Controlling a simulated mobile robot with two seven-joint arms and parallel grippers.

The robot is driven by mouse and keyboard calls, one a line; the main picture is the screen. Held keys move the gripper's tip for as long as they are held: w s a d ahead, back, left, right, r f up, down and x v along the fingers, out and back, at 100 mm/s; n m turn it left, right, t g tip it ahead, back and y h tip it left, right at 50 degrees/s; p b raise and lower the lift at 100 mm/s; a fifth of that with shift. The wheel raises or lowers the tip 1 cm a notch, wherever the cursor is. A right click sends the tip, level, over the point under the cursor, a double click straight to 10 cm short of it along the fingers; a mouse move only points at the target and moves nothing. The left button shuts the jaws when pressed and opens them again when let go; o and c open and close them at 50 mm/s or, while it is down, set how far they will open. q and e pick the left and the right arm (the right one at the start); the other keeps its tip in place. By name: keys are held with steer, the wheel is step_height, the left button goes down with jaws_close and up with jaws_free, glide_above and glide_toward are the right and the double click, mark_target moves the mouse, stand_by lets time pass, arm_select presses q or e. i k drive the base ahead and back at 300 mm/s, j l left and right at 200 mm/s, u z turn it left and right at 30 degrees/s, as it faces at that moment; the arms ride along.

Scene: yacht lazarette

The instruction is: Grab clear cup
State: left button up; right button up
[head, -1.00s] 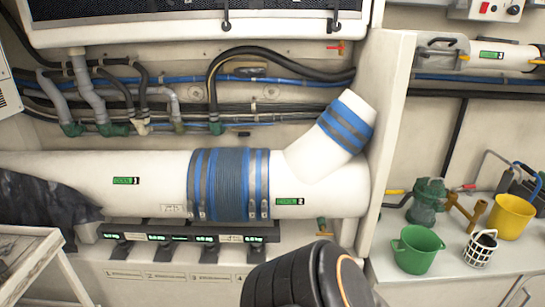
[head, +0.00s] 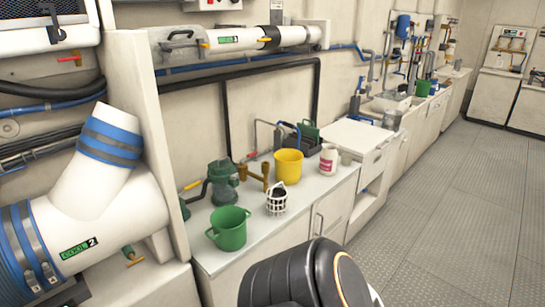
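No cup is plainly clear at this distance. A small greyish cup-like thing (head: 346,158) stands at the far right end of the near counter, beside a white bottle with a red label (head: 328,159). It is too small to tell whether it is see-through. A green bucket (head: 229,229), a yellow bucket (head: 288,166) and a white basket (head: 277,200) stand on the same counter. Neither of my grippers is in view. A black rounded part of my own arm fills the bottom centre and hides some floor and cabinet front.
The near counter (head: 258,228) also holds a green pump-like fitting (head: 223,183) and brass pipework (head: 258,176). A white box-like unit (head: 356,140) stands beyond it. Large white pipes (head: 110,215) are at left. The metal floor (head: 440,220) at right is clear.

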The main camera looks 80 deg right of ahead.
mark_target(347, 160)
steer(key=z, duration=3.15)
steer(key=i+u, duration=0.15)
steer(key=u, duration=0.35)
steer(key=i+l+u, duration=0.55)
steer(key=l, duration=0.2)
steer(key=i+l+u, duration=0.1)
steer(key=i+l, duration=0.2)
steer(key=l, duration=0.15)
steer(key=i+l+u, duration=0.1)
steer(key=i+l, duration=0.4)
steer(key=l, duration=0.15)
steer(key=i+l, duration=0.2)
steer(key=l, duration=0.2)
steer(key=i+l, duration=0.15)
steer(key=l, duration=0.2)
steer(key=i+l, duration=0.2)
steer(key=l, duration=0.15)
steer(key=i+l+u, duration=0.1)
steer(key=l, duration=0.3)
steer(key=i, duration=0.1)
